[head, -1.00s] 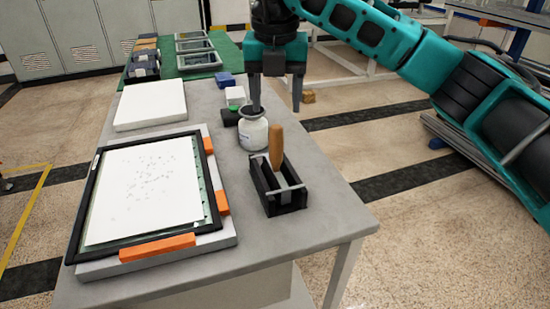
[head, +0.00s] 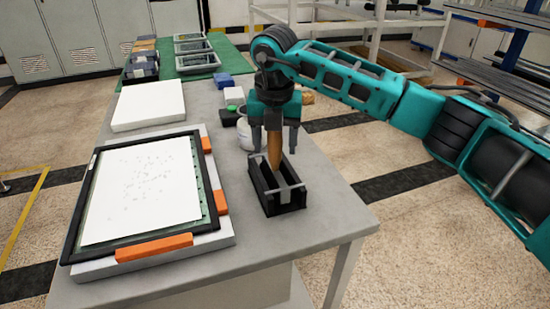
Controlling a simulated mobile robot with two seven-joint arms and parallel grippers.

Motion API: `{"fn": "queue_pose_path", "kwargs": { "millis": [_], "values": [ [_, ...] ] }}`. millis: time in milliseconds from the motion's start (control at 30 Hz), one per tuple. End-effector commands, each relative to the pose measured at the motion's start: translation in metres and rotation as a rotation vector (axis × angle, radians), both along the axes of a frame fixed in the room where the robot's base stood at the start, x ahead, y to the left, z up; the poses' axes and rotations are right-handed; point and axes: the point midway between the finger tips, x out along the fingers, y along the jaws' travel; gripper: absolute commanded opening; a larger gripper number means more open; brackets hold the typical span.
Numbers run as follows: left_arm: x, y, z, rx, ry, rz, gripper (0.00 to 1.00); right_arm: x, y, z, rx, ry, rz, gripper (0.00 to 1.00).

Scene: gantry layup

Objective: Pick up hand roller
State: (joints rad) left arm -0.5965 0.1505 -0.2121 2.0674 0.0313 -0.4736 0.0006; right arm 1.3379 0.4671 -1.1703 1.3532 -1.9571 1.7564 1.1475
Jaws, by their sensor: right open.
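The hand roller's brown wooden handle (head: 274,150) stands up from a black open holder (head: 292,206) near the right edge of the grey table. The roller end is hidden inside the holder. My right gripper (head: 274,148) points down with its fingers apart, one on each side of the handle's upper part. The top of the handle is hidden under the gripper body. I cannot tell whether the fingers touch it. My left gripper is not in view.
A white jar (head: 245,134) stands just behind the holder, partly hidden by the gripper. A framed white sheet (head: 143,190) with orange blocks lies at left on the grey table (head: 190,268). A white slab (head: 149,105) lies behind it. The table is clear in front of the holder.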

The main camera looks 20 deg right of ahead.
Motion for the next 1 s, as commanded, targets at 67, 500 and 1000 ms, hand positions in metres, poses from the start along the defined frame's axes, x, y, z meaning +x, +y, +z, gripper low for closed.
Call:
{"fn": "queue_pose_path", "kwargs": {
  "millis": [67, 500, 1000],
  "values": [
    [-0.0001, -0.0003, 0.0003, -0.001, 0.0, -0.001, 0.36, 0.0, -0.0002, 0.0006, 0.0, 0.0, 0.0, 0.62],
    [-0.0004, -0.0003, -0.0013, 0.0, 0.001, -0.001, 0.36, 0.0, -0.0002, 0.0011, 0.0, -0.001, 0.0, 0.22],
    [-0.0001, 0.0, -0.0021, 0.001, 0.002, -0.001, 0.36, 0.0003, -0.0001, 0.0023, 0.0, -0.002, -0.001, 0.0]
  ]
}}
